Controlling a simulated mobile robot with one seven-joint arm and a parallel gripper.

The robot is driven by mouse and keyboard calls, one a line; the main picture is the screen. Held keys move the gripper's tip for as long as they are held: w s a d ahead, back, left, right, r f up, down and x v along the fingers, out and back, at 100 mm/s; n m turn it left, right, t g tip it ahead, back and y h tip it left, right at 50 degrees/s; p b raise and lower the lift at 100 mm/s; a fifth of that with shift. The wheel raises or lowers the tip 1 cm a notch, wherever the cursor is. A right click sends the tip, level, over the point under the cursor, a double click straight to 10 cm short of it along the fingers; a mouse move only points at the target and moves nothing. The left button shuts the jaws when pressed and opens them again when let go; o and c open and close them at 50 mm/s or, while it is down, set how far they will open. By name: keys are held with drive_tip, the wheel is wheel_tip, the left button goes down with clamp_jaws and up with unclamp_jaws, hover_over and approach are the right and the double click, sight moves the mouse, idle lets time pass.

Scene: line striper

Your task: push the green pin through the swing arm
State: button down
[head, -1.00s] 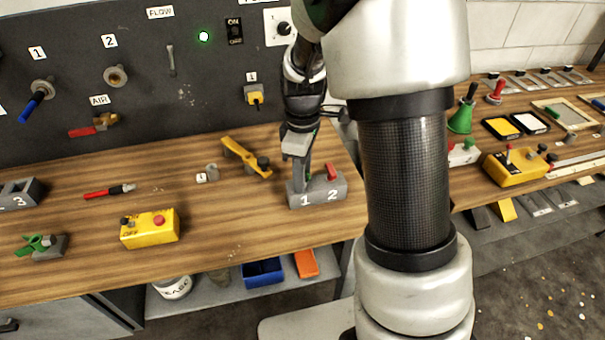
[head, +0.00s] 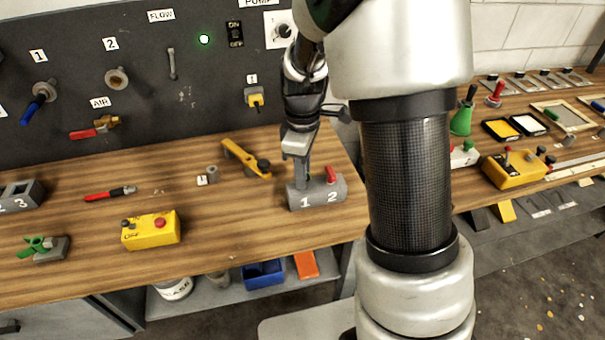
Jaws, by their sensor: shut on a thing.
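A grey block (head: 318,197) marked 1 and 2 stands near the bench's front edge. A red-topped pin (head: 331,174) stands upright at its 2 side. My gripper (head: 301,178) points down at the 1 side and is shut on what I take to be the green pin, which the fingers hide. I cannot tell whether that pin is still seated in the block. A yellow arm with a dark knob (head: 240,154), likely the swing arm, lies slantwise on the bench left of my gripper, apart from it.
A small grey cylinder (head: 212,174) stands left of the yellow arm. A yellow control box (head: 151,231), a red marker-like tool (head: 109,194) and a green-handled clamp (head: 41,245) are farther left. The dark panel (head: 140,60) rises behind. Bare wood lies between the yellow box and the grey block.

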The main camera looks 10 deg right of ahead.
drive_tip(key=shift+r, duration=0.3)
drive_tip(key=shift+r+p, duration=2.3)
drive_tip(key=shift+r, duration=0.75)
drive_tip(key=w+a+r+p, duration=0.4)
drive_tip(key=w+a+p, duration=0.2)
drive_tip(key=w+a, duration=0.65)
drive_tip(key=shift+w+d+f+b, duration=0.15)
drive_tip(key=shift+f+b, duration=0.4)
drive_tip(key=shift+f, duration=0.4)
drive_tip(key=shift+w+d+f+b, duration=0.2)
drive_tip(key=shift+f+b, duration=0.35)
drive_tip(key=shift+f, duration=0.4)
drive_tip(key=shift+w+d+f+b, duration=0.15)
drive_tip(key=shift+f+b, duration=0.4)
drive_tip(key=shift+f, duration=0.4)
drive_tip(key=shift+s+f+b, duration=0.1)
drive_tip(key=shift+f+b, duration=1.45)
drive_tip(key=shift+f, duration=1)
